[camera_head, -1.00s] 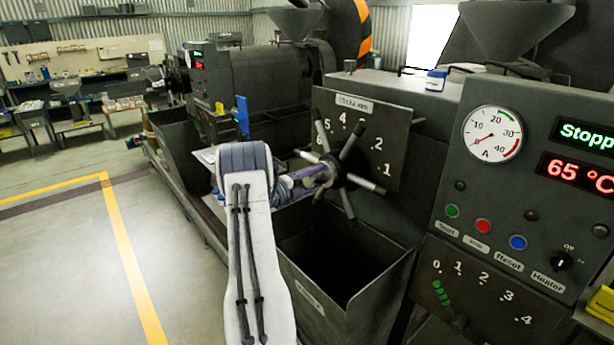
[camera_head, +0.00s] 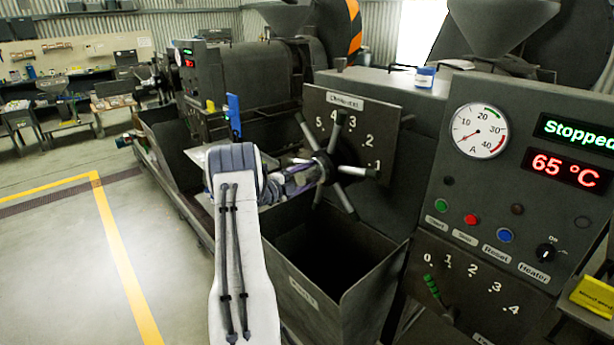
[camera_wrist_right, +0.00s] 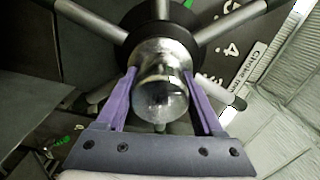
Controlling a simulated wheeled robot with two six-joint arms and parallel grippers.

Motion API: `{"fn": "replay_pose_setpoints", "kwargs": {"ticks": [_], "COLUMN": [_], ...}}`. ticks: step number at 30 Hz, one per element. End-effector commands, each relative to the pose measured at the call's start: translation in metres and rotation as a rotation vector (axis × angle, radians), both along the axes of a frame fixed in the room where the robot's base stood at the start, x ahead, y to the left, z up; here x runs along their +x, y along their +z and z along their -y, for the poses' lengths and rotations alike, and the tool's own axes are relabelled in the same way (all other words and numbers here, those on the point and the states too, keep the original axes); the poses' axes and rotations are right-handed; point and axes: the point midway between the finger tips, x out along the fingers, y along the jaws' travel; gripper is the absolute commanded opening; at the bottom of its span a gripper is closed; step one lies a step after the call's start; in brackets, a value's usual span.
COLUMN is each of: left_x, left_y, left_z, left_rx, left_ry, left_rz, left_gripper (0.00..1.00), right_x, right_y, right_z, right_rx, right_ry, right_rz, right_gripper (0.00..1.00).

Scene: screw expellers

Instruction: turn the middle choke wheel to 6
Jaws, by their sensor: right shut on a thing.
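The choke wheel (camera_head: 345,168) has a dark hub and several grey spokes. It stands in front of a dark plate (camera_head: 388,120) marked with numbers from 1 to 5; any 6 is hidden behind the wheel or my gripper. My right gripper (camera_head: 308,177) reaches the wheel's centre from the left. In the right wrist view, its purple fingers (camera_wrist_right: 162,100) are shut around the shiny round end of the hub (camera_wrist_right: 163,70), with spokes spreading out behind it. I cannot make out a pointer. My left gripper is not in view.
An open dark bin (camera_head: 330,285) sits below the wheel. On the right, a control panel (camera_head: 470,190) shows "Stopped" and 65 °C, with a green-handled lever (camera_head: 432,287) below. Another machine (camera_head: 265,75) stands behind. Open floor (camera_head: 60,270) lies to the left.

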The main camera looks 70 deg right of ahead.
Motion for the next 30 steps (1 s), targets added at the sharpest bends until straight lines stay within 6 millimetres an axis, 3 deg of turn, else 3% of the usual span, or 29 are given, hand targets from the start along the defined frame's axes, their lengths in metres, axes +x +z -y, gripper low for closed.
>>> {"fn": "replay_pose_setpoints", "kwargs": {"ticks": [1,3,16,30], "left_x": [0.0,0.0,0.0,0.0], "left_y": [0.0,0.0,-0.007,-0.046], "left_z": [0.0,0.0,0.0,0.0], "left_rx": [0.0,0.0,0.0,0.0], "left_ry": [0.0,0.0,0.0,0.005], "left_rz": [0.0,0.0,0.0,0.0], "left_gripper": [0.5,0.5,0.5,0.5], "right_x": [0.001,0.001,0.006,0.048], "right_y": [0.0,0.0,-0.002,-0.002], "right_z": [0.0,0.0,-0.008,-0.08], "right_rx": [0.002,0.002,0.001,0.001], "right_ry": [0.004,0.003,0.002,0.004], "right_rz": [-0.004,-0.004,-0.001,-0.001], "right_gripper": [0.77,0.99,0.99,0.99]}}
